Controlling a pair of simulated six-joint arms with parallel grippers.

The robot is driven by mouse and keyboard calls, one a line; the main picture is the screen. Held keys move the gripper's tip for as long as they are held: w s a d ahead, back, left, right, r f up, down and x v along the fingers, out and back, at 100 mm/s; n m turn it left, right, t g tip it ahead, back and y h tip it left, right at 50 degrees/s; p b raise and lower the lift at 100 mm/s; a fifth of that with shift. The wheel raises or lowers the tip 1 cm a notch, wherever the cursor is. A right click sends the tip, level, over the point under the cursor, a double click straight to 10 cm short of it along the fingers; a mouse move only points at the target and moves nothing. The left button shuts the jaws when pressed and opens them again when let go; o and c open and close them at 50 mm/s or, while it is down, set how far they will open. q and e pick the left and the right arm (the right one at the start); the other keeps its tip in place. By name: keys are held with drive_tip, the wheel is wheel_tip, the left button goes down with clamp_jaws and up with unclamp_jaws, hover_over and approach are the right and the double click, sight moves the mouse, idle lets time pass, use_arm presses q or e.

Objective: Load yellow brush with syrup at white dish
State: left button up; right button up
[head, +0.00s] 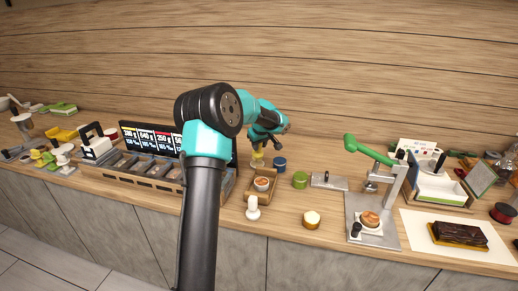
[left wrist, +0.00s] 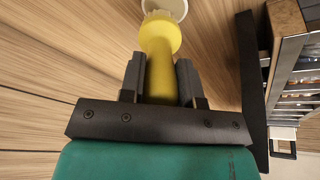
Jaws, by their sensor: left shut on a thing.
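My left gripper (head: 268,140) is shut on the yellow brush (left wrist: 160,60), whose handle sits between the two fingers (left wrist: 160,78) in the left wrist view. The brush's wide yellow end points away from the gripper. In the head view the brush (head: 257,159) hangs below the gripper, partly hidden. A pale round dish rim (left wrist: 168,8) shows at the top edge of the left wrist view, just past the brush's end. I cannot tell whether they touch. My right gripper is not in view.
A compartment rack (head: 150,183) is at left, a green-handled press (head: 372,200) at right.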

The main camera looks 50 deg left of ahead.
use_arm(q)
drive_tip(key=shift+r, duration=2.25)
